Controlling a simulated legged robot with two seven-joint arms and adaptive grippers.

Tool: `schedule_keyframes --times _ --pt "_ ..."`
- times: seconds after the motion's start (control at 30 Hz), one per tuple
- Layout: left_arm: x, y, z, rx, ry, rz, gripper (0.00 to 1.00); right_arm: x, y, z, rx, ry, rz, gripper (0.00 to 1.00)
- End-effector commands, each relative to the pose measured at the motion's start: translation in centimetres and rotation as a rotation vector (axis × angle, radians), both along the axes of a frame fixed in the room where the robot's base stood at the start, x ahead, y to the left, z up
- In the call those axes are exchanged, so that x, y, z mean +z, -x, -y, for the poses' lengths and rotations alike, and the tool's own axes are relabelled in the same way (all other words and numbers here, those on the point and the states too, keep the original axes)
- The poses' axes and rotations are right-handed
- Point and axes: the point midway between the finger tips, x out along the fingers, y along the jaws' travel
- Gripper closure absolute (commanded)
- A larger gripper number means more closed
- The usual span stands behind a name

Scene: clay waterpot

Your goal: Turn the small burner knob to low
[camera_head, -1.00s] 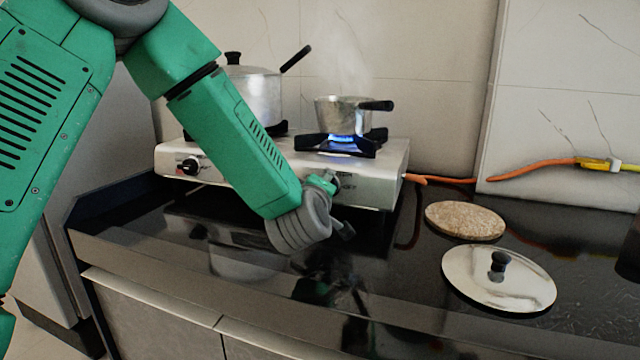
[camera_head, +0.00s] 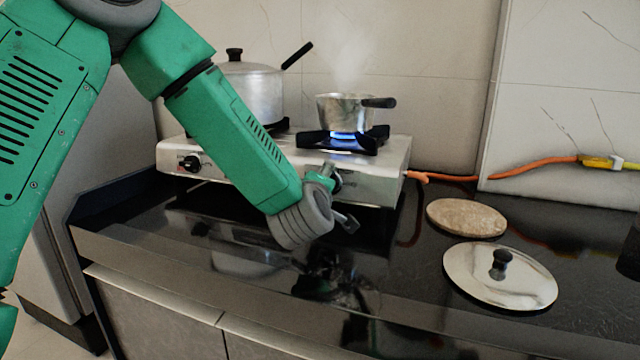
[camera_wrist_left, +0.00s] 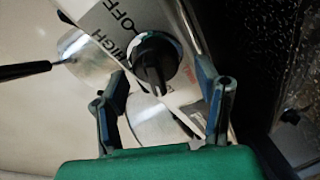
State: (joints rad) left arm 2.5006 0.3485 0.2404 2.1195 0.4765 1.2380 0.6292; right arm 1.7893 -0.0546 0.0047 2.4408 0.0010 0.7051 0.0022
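The small burner's knob (camera_wrist_left: 152,62) is black with a raised grip bar on the silver stove front. "OFF" and "HIGH" are printed beside it; a small reddish marking to its right is unreadable. In the head view the knob (camera_head: 337,181) is mostly hidden by my left gripper (camera_head: 338,197). In the wrist view my left gripper (camera_wrist_left: 158,73) is open, with one finger on each side of the knob; I cannot tell whether they touch it. A blue flame (camera_head: 347,137) burns under the small steaming pot (camera_head: 343,112). My right gripper is not in view.
A larger lidded pot (camera_head: 252,95) stands on the left burner, above another knob (camera_head: 191,162). An orange hose (camera_head: 520,170) runs from the stove's right side. A round mat (camera_head: 466,217) and a metal lid (camera_head: 500,283) lie on the dark counter to the right.

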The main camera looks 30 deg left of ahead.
Motion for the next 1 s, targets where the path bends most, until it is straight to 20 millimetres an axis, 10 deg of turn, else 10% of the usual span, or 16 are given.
schedule_keyframes --times 0.3,1.0 --pt "0.2 0.8 0.7 -0.004 -0.001 -0.001 0.42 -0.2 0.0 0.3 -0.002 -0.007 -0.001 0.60" --pt "1.6 10.8 4.9 -0.001 0.001 0.001 0.42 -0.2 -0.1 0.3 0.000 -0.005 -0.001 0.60"
